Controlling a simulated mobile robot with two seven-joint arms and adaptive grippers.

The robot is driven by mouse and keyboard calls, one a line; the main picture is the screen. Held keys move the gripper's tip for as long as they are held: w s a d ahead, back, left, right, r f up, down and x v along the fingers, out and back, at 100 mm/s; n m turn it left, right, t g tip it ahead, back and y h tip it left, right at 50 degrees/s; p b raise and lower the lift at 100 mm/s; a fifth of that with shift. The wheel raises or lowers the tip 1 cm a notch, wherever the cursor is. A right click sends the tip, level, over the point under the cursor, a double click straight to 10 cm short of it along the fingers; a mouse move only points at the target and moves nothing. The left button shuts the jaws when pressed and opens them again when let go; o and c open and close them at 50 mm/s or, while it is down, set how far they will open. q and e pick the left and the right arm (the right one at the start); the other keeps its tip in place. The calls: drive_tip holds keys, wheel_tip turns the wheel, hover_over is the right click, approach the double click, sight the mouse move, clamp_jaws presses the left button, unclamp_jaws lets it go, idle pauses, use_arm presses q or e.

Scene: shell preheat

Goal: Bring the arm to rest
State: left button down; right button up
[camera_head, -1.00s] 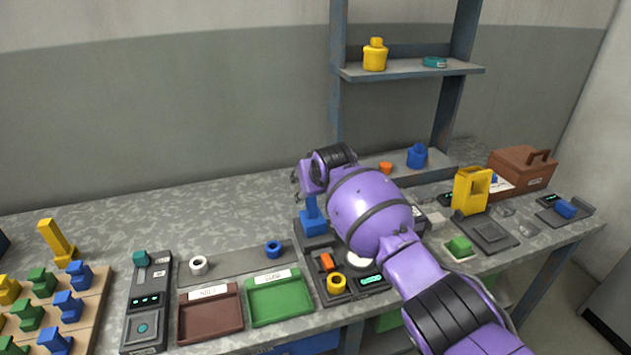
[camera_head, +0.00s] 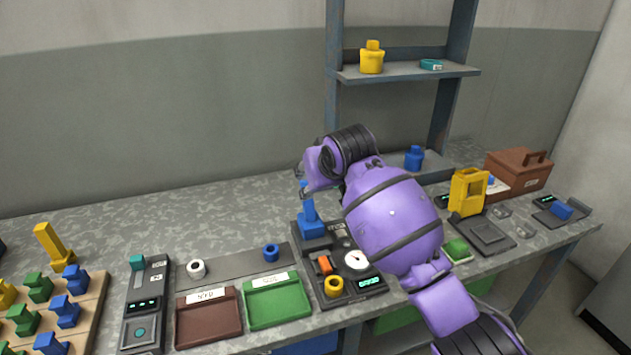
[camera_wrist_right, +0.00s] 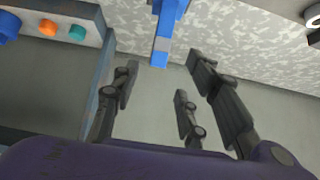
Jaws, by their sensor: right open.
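My right arm (camera_head: 392,215) is purple with black bands and reaches over the bench from the lower right. Its gripper (camera_head: 303,180) hangs above the blue upright device (camera_head: 308,222), mostly hidden by my wrist. In the right wrist view the gripper's dark fingers (camera_wrist_right: 165,75) are spread with nothing between them. A blue bar (camera_wrist_right: 161,35) shows just beyond the fingertips. I cannot tell whether the gripper touches it. My left gripper is not in view.
Near the arm stand a panel with a gauge (camera_head: 356,260) and yellow ring (camera_head: 334,287), a green tray (camera_head: 277,313), a brown tray (camera_head: 208,336), a yellow frame (camera_head: 467,192) and a brown box (camera_head: 518,170). A shelf (camera_head: 405,73) rises behind. The back left bench is clear.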

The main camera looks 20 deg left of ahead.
wheel_tip(320, 180, up, 6)
drive_tip(key=w+a+n+t+y, duration=0.1)
drive_tip(key=w+a+t+y, duration=0.1)
drive_tip(key=t, duration=0.1)
drive_tip(key=s+d+f+m+t+h+p, duration=0.1)
drive_tip(key=s+d+f+m+h+p, duration=0.1)
drive_tip(key=s+d+f, duration=0.9)
drive_tip(key=s+d+f+m+t+h+p, duration=0.1)
drive_tip(key=s+d+f+m+t, duration=0.15)
drive_tip(key=s+d+f, duration=0.9)
use_arm(q)
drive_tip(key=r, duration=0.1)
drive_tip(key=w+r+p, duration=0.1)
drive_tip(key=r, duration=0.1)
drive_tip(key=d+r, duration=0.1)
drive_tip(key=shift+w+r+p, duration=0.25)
drive_tip(key=shift+p, duration=0.1)
use_arm(e)
drive_tip(key=s+d+f+m+g+h, duration=0.1)
drive_tip(key=s+d+f, duration=0.4)
drive_tip(key=s, duration=0.4)
drive_tip(key=s+d+f+m+g+h, duration=0.1)
drive_tip(key=s+d+f+g, duration=0.1)
drive_tip(key=s+d+f, duration=0.4)
drive_tip(key=s+d+f+m+g+h, duration=0.1)
drive_tip(key=s+d+f, duration=0.5)
drive_tip(key=s, duration=0.8)
drive_tip(key=shift+d+f+g+h, duration=0.15)
drive_tip(key=shift+f+g+h, duration=0.15)
drive_tip(key=shift+g, duration=0.35)
